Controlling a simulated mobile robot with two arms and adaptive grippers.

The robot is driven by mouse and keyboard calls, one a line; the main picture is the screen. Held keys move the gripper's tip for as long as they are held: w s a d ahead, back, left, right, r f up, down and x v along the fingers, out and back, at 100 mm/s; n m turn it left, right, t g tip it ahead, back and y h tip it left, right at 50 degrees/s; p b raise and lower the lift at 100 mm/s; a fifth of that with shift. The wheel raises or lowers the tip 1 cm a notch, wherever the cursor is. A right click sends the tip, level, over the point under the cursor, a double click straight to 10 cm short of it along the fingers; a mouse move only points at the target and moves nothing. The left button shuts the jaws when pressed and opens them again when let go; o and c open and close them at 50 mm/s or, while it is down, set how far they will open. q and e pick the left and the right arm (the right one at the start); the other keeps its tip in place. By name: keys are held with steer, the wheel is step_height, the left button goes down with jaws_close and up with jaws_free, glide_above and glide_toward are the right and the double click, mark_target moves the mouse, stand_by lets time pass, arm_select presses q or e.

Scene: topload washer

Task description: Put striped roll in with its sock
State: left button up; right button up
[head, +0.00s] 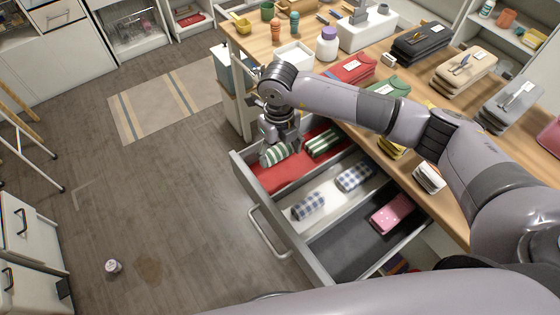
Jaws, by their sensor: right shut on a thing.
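My right gripper (280,143) reaches down over the red-lined compartment (285,178) of the open drawer (262,215). It is shut on a green-and-white striped roll (277,155), at the compartment's left part. Whether this roll touches the lining I cannot tell. A second green-and-white striped roll (323,143) lies in the same compartment, to the right of the held one. The fingers partly hide the held roll. My left gripper is not in view.
The pale middle compartment (330,190) holds two blue checked rolls (309,205). The dark compartment (345,243) holds a pink dotted roll (390,213). The wooden worktop (262,45), crowded with pouches and bottles, borders the drawer. Floor at left is mostly clear.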

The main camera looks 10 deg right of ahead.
step_height(320, 180, down, 3)
steer(key=shift+r, duration=0.15)
step_height(320, 180, down, 4)
steer(key=shift+p, duration=0.45)
steer(key=shift+f, duration=0.25)
steer(key=o, duration=1)
steer(key=shift+c, duration=0.2)
steer(key=shift+r, duration=0.15)
